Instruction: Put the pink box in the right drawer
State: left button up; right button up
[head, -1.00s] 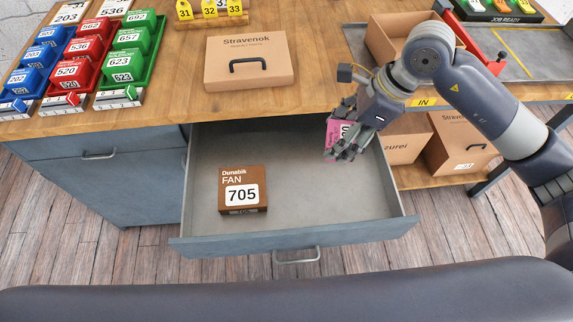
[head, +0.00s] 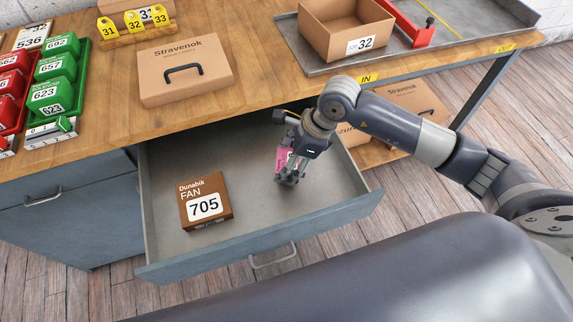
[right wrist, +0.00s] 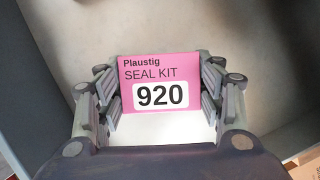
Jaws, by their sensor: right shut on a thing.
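The pink box (right wrist: 160,82), labelled Plaustig SEAL KIT 920, is between the fingers of my right gripper (right wrist: 165,100) in the right wrist view. In the head view my right gripper (head: 288,178) points down inside the open drawer (head: 300,222), toward its right side, with the pink box (head: 282,160) mostly covered by the fingers. I cannot tell whether the box touches the drawer floor. The drawer is pulled out from under the workbench. My left gripper is not in view.
A brown FAN 705 box (head: 205,200) lies in the left part of the drawer. A closed Stravenok carton (head: 185,68) sits on the bench above. An open carton (head: 345,30) stands on a grey tray at the back right. The drawer floor between is clear.

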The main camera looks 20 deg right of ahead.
notch_tip(320, 180, down, 3)
jog(key=shift+r, duration=0.1)
jog(key=o, duration=1)
jog(key=shift+d+r, duration=0.15)
jog(key=shift+r, duration=0.25)
jog(key=b+v, duration=0.1)
jog(key=v, duration=1)
jog(key=shift+s+r, duration=0.1)
jog(key=shift+s, duration=0.1)
